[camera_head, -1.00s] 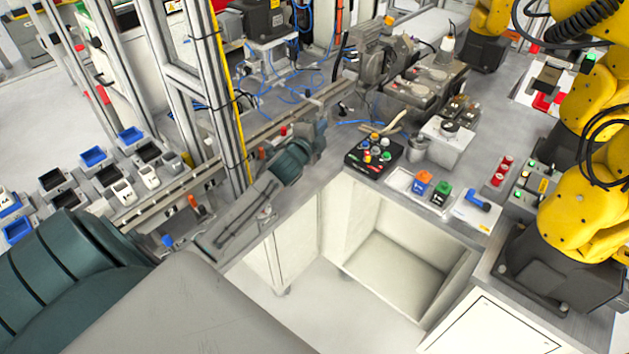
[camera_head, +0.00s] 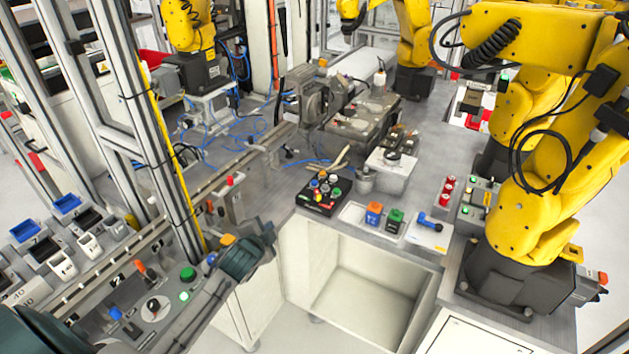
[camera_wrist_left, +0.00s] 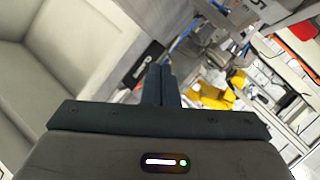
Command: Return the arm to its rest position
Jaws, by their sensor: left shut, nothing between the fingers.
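My left arm comes in from the lower left of the head view, low beside the console and the near edge of the bench. Its dark teal wrist ends in my left gripper (camera_head: 266,236), which is beside the open-fronted white cabinet. In the left wrist view the two dark fingers of the gripper (camera_wrist_left: 159,72) lie together with nothing between them. My right gripper is not in view.
A black tray of coloured knobs (camera_head: 323,192), an orange block (camera_head: 374,213), a green block (camera_head: 394,219) and a blue tool (camera_head: 430,222) lie on the bench. Yellow robot arms (camera_head: 530,205) stand right. Metal posts (camera_head: 118,110) rise left. The white cabinet (camera_head: 360,285) has an open space.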

